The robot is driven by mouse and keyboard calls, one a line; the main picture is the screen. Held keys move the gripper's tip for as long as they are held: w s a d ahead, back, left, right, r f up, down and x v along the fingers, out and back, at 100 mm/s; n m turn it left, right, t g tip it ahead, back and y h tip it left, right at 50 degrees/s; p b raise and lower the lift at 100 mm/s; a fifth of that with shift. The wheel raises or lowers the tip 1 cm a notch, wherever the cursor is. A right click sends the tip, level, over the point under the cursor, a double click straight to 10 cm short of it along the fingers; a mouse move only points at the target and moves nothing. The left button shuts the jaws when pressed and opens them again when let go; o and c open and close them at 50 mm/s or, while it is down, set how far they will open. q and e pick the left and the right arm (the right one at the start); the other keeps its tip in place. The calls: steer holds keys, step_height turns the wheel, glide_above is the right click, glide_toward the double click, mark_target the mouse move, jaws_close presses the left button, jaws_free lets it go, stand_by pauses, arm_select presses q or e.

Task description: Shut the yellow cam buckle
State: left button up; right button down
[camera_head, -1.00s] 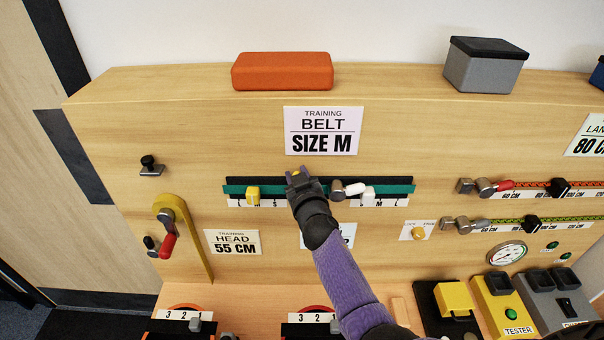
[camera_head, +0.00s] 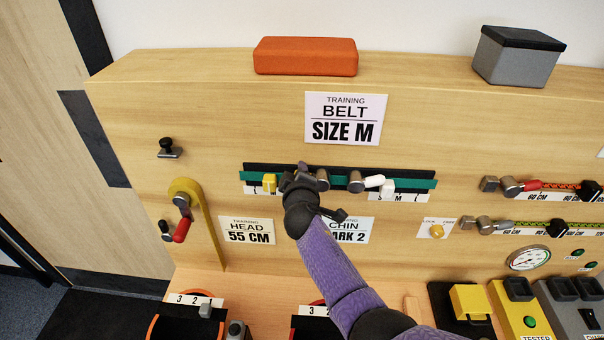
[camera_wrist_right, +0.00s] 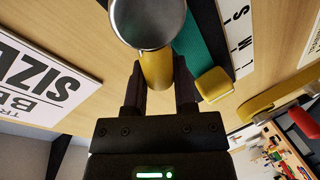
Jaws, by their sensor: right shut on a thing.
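The yellow cam buckle is on the green belt (camera_head: 338,181), under the "BELT SIZE M" sign. Its grey round body (camera_head: 323,179) shows just right of my right gripper (camera_head: 300,177) in the head view. In the right wrist view the grey body (camera_wrist_right: 143,20) is at the top, with its yellow lever (camera_wrist_right: 156,70) below it, between the fingers of my right gripper (camera_wrist_right: 159,88). The gripper is shut on this lever. In the head view the gripper hides the lever, so its angle to the belt is hard to tell. My left gripper is out of view.
A yellow slider block (camera_head: 269,183) sits close left of the gripper on the belt. A white-levered buckle (camera_head: 372,181) is to the right. A yellow strap with a red-handled buckle (camera_head: 182,231) hangs at left. An orange case (camera_head: 305,56) lies on top of the board.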

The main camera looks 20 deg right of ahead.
steer(key=shift+a+f+n, duration=0.15)
steer(key=shift+f+n, duration=0.2)
steer(key=shift+n, duration=0.15)
stand_by(0.3)
steer(key=shift+c, duration=2.1)
jaws_free()
steer(key=shift+s+a+r, duration=0.15)
steer(key=shift+s, duration=0.15)
steer(key=p+v, duration=0.1)
steer(key=v, duration=0.8)
steer(key=shift+p, duration=0.3)
steer(key=shift+a, duration=0.15)
